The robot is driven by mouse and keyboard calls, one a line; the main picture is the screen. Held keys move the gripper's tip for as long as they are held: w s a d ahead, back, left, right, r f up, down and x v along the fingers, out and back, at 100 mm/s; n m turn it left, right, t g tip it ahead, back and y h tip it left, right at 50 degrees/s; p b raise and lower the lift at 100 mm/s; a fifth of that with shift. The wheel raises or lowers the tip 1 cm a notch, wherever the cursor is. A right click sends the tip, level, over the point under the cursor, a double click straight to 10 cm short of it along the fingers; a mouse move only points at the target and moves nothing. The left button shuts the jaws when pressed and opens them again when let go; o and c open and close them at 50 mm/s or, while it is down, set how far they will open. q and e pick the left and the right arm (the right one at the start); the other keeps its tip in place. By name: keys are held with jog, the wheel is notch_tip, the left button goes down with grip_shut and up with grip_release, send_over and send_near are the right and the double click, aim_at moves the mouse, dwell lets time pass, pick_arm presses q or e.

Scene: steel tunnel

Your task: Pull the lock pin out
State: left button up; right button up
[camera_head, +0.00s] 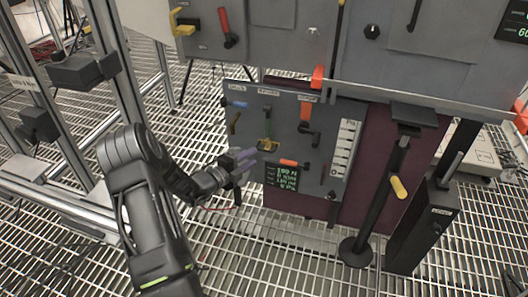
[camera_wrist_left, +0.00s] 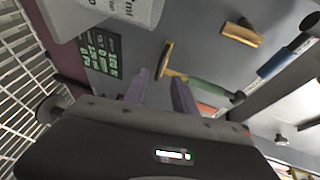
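A grey panel (camera_head: 280,112) carries several coloured handles and pins; which one is the lock pin I cannot tell for sure. A green and yellow T-shaped part (camera_head: 267,143) sits near its middle; it also shows in the left wrist view (camera_wrist_left: 205,86), just beyond my fingers. A blue-ended handle (camera_head: 238,104) is at the panel's upper left, with a dark yellow handle (camera_head: 234,123) below it. My left gripper (camera_head: 246,163) has purple fingers pointing at the panel's lower left. In the wrist view its fingers (camera_wrist_left: 160,80) are apart with nothing between them. My right gripper is not in view.
An orange lever (camera_head: 306,110) and a red-orange handle (camera_head: 289,163) are right of the T-shaped part. A green-text display (camera_head: 282,177) is below. A black stand with a yellow grip (camera_head: 399,187) is at right. A metal frame (camera_head: 120,80) stands left; the floor is open grating.

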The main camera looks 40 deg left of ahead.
aim_at(264, 150)
pick_arm(q)
jog(key=w+b, duration=0.1)
jog(key=w, duration=0.1)
jog(key=w+f, duration=0.1)
jog(key=w, duration=0.2)
jog(key=w+b, duration=0.1)
jog(key=w, duration=0.1)
jog(key=shift+w+d+f+b, duration=0.2)
jog(key=shift+d+b, duration=0.05)
jog(key=shift+b, duration=0.1)
jog(key=shift+c, duration=0.2)
grip_shut()
dwell(0.9)
